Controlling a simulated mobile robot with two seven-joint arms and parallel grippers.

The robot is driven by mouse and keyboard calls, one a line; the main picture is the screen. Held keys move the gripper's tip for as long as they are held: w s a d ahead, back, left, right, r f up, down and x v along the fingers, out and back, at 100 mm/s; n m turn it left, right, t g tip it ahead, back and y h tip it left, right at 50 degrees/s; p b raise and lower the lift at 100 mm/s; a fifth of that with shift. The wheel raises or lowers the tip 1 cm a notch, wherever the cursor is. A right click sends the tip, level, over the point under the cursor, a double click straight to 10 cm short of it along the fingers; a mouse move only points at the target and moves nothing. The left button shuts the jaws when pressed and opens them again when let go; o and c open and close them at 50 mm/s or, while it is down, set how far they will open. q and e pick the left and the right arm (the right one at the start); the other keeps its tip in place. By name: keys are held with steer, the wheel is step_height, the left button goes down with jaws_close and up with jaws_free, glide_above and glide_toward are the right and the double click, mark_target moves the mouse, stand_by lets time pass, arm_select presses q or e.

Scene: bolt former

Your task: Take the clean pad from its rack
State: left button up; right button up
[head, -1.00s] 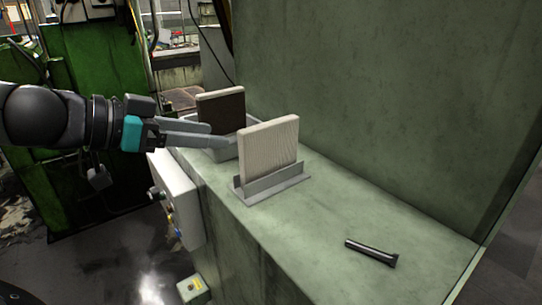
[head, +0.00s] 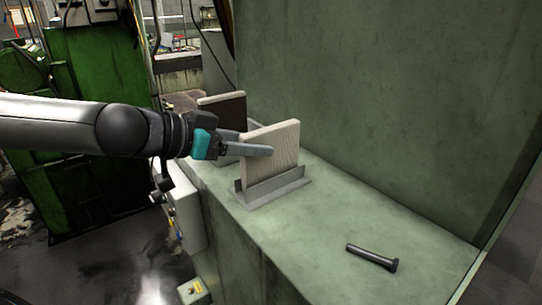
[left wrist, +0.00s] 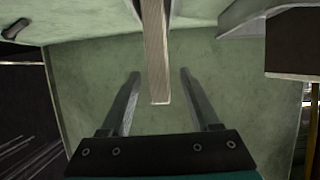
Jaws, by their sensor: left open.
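The clean pad (head: 283,140) is a pale, whitish board standing upright in a grey metal rack (head: 275,187) on the green ledge. My left gripper (head: 262,149) is open at the pad, with one finger crossing in front of its face in the head view. In the left wrist view the pad (left wrist: 155,60) shows edge-on between the two spread fingers (left wrist: 158,80), with a gap on each side. The far finger is mostly hidden behind the pad in the head view. My right gripper is not in view.
A dark brown pad (head: 226,106) stands in a grey holder behind the clean pad, partly hidden by my gripper. A dark bolt (head: 372,257) lies on the ledge at the front right. A green wall (head: 380,90) rises behind. The ledge between rack and bolt is clear.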

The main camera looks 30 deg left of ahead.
mark_target(271, 158)
arm_select(q)
steer(key=shift+p+x, duration=0.7)
steer(key=shift+x, duration=0.55)
steer(key=shift+w+d+f+p, duration=0.25)
steer(key=shift+w+p, duration=0.1)
steer(key=shift+w, duration=0.15)
jaws_close()
